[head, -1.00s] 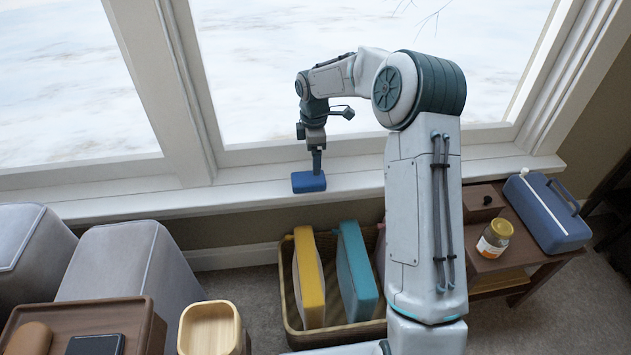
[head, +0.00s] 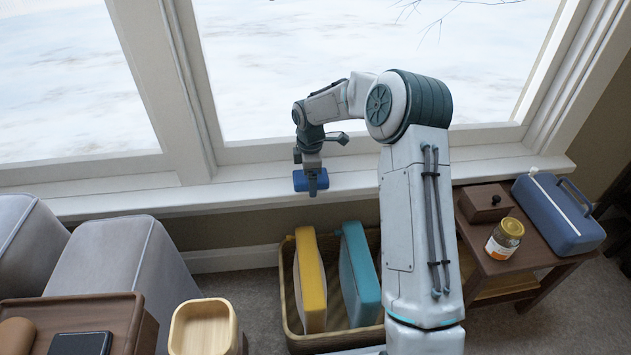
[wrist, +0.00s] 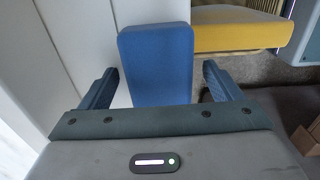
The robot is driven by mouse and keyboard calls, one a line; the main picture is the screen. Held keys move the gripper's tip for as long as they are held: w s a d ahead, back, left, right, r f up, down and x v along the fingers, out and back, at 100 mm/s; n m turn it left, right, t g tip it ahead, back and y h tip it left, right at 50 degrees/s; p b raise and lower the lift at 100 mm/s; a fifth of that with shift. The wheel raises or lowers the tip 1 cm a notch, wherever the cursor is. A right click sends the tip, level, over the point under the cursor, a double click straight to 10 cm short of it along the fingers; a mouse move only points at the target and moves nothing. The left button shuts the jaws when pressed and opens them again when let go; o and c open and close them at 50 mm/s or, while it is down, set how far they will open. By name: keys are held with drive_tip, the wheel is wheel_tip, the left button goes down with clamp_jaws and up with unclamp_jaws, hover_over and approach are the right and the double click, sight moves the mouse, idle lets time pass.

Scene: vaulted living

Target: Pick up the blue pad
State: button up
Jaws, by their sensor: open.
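The blue pad (head: 301,183) is at the front edge of the white window sill (head: 230,193). In the wrist view the blue pad (wrist: 156,65) shows its broad face, between the two fingers. My gripper (head: 312,186) is down at the pad, and a finger covers part of it in the head view. In the wrist view my gripper (wrist: 160,75) is open, with one finger on each side of the pad and a visible gap on both sides. The pad's underside is hidden.
Below the sill, a woven basket (head: 290,310) holds a yellow item (head: 310,280) and a teal item (head: 360,275). A side table at right holds a jar (head: 504,239), a small brown box (head: 486,202) and a blue case (head: 558,214). The window stands behind the sill.

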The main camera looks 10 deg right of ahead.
drive_tip(key=c, duration=1)
drive_tip(key=shift+c, duration=0.2)
drive_tip(key=shift+r, duration=0.45)
wheel_tip(320, 180, up, 4)
drive_tip(key=p, duration=0.2)
drive_tip(key=shift+p, duration=0.35)
drive_tip(key=s+d+r+p, duration=0.3)
drive_tip(key=s+d+r, duration=0.2)
drive_tip(key=d, duration=0.5)
drive_tip(key=shift+d+r, duration=0.25)
drive_tip(key=shift+r, duration=0.3)
drive_tip(key=shift+o, duration=0.3)
drive_tip(key=shift+s, duration=0.1)
